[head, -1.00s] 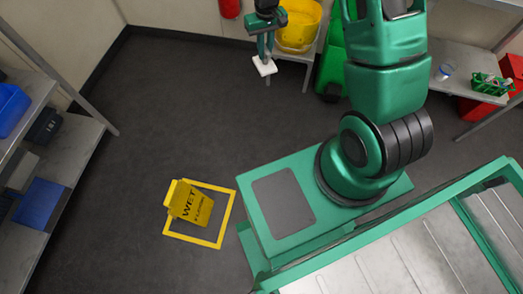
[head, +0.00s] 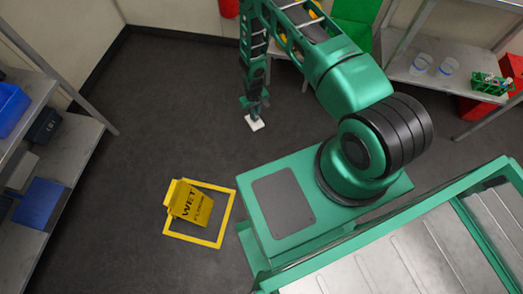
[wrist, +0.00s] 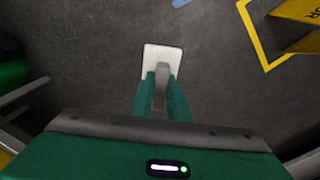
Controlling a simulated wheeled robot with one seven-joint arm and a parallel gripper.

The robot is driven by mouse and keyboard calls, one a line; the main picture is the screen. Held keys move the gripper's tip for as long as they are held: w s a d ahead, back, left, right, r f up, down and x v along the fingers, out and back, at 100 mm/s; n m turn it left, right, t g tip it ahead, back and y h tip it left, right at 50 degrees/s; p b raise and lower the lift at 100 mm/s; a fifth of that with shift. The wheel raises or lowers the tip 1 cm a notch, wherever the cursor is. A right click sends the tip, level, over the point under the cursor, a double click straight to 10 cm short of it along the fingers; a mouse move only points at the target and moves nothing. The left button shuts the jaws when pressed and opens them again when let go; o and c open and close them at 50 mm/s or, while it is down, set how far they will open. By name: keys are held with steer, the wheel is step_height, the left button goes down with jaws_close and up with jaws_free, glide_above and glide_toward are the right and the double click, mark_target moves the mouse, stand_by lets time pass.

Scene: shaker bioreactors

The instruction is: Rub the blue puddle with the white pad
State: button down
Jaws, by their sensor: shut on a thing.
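My gripper (head: 256,113) is shut on the white pad (head: 254,125), low over the dark floor in the head view. In the wrist view my gripper (wrist: 161,78) holds the pad (wrist: 158,52) by a grey handle, with the flat white part beyond the fingertips. I cannot tell whether the pad touches the floor. A small light blue patch (wrist: 180,3), apparently the blue puddle, is cut off by the top edge of the wrist view. It is apart from the pad. I cannot make it out in the head view.
A yellow wet-floor sign (head: 196,204) stands within a yellow floor outline (head: 226,222), front left of the pad. Shelves with blue bins (head: 40,204) line the left. A bench (head: 408,70) is at the back right. The floor between the pad and the sign is clear.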

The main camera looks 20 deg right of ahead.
steer(key=shift+n, duration=0.3)
steer(key=shift+s+a+f, duration=0.1)
steer(key=shift+s+f, duration=1.75)
steer(key=shift+f, duration=2.2)
steer(key=shift+s+a+f, duration=0.15)
steer(key=shift+s+f, duration=1.7)
steer(key=shift+f, duration=2.25)
steer(key=shift+s+a+f, duration=0.1)
steer(key=shift+s+f, duration=1.75)
steer(key=shift+f, duration=2.2)
